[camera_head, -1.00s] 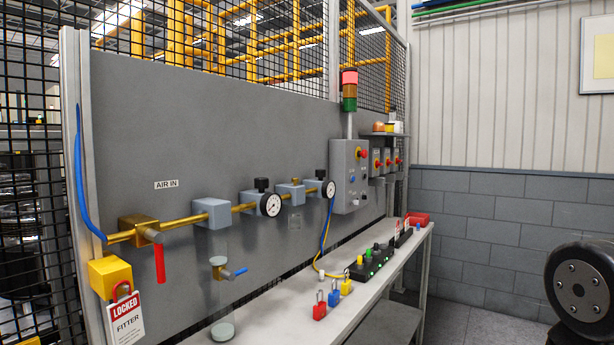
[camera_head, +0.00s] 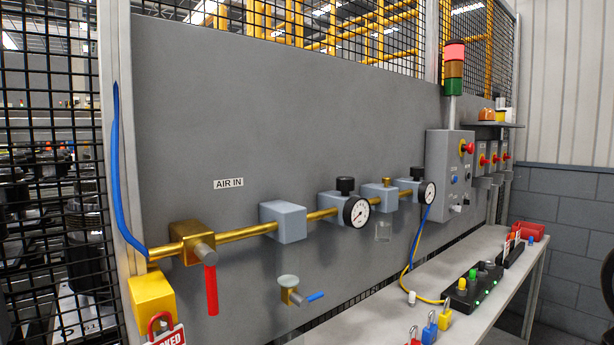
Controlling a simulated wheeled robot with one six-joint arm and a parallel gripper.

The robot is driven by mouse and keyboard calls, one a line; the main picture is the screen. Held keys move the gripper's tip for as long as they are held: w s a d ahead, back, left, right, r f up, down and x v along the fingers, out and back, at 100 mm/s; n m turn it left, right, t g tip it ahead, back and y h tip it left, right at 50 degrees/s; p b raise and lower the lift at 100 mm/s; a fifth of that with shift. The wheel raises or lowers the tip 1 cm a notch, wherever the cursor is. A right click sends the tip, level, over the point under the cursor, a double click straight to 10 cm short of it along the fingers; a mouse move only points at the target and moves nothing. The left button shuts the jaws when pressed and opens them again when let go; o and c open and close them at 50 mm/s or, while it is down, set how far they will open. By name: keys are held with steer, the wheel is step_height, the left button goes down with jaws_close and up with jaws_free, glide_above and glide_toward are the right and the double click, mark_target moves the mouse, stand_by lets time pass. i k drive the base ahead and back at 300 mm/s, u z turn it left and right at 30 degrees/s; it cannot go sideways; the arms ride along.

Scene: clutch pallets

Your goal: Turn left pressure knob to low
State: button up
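Two black pressure knobs sit on top of grey regulator blocks along the brass air pipe. The left pressure knob (camera_head: 345,185) is above a round white gauge (camera_head: 357,211). The right knob (camera_head: 417,172) is above a second gauge (camera_head: 428,192). Which way each knob is set is too small to tell. My gripper is not in view.
A red-handled valve (camera_head: 210,283) and a yellow lockout box (camera_head: 152,303) are at the left end. A blue-handled drain valve (camera_head: 300,297) hangs below the pipe. The bench (camera_head: 390,318) carries padlocks and a black button strip (camera_head: 476,284). A grey control box (camera_head: 450,168) stands right.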

mark_target(345, 185)
steer(key=u, duration=0.25)
steer(key=i, duration=0.25)
steer(key=u, duration=0.2)
steer(key=k, duration=1.15)
steer(key=z, duration=0.95)
steer(key=i, duration=1.35)
steer(key=u, duration=0.85)
steer(key=i, duration=0.65)
steer(key=u, duration=0.7)
